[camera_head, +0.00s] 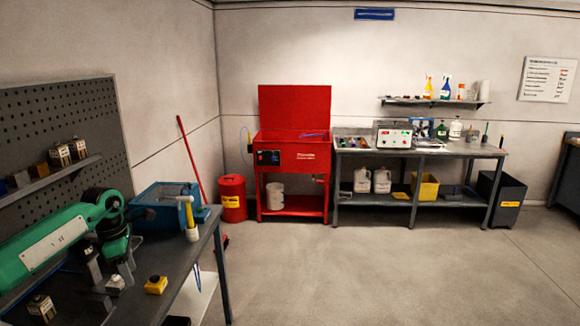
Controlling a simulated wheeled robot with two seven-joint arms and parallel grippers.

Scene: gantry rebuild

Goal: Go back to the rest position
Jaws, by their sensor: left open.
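My left arm comes in from the left in green and black. My left gripper (112,272) points down over the grey workbench (185,262), open, with its two grey fingers apart. A small light-coloured piece lies close by the fingertips, and I see nothing clearly held between them. A yellow block (156,285) lies on the bench just right of the gripper. My right gripper is not in view.
A blue container (160,207) and an upright yellow-and-white item (190,222) stand behind the gripper. A small box (41,308) stands at the near left. A pegboard (62,130) with a shelf rises behind the bench. Open floor (380,270) lies to the right.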

